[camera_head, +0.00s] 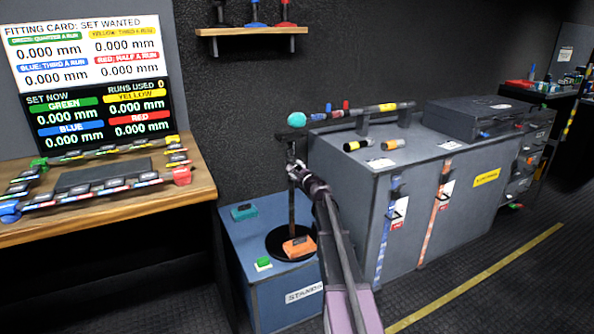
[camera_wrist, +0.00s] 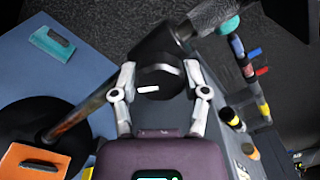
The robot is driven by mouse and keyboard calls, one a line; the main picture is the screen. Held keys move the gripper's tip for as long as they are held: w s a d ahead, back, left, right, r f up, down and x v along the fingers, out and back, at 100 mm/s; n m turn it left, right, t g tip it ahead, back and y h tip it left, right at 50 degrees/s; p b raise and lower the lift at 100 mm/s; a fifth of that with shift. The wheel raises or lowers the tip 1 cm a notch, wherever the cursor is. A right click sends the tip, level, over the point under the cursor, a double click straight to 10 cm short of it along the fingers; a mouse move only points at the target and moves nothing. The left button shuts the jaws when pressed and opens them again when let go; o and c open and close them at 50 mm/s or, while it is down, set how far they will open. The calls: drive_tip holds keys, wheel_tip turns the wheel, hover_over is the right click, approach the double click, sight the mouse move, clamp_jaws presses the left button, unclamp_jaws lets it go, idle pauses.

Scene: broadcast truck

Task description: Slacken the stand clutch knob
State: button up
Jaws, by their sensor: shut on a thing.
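The stand (camera_head: 292,205) rises from a round black base on the blue box. A teal ball (camera_head: 296,119) is near its top; it also shows in the wrist view (camera_wrist: 229,26). In the wrist view the stand's pole (camera_wrist: 80,115) runs slantwise. The dark round clutch knob (camera_wrist: 160,82) with a small white mark faces the wrist camera. My gripper (camera_wrist: 160,72) is shut on the knob, one finger on each side. In the head view my gripper (camera_head: 299,171) is at the pole partway up and hides most of the knob.
The blue box (camera_head: 265,295) bears an orange block (camera_head: 299,247), a teal block (camera_head: 244,211) and a small green piece (camera_head: 263,262). A grey cabinet (camera_head: 340,200) stands close on the right. A wooden desk (camera_head: 110,215) with a display (camera_head: 90,80) is at left.

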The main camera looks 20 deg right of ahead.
drive_tip(key=n, duration=0.8)
drive_tip(key=shift+w, duration=0.1)
drive_tip(key=n, duration=0.4)
drive_tip(key=shift+n, duration=0.3)
drive_tip(key=n, duration=0.4)
drive_tip(key=shift+n, duration=0.3)
drive_tip(key=o, duration=1.1)
drive_tip(key=shift+o, duration=0.2)
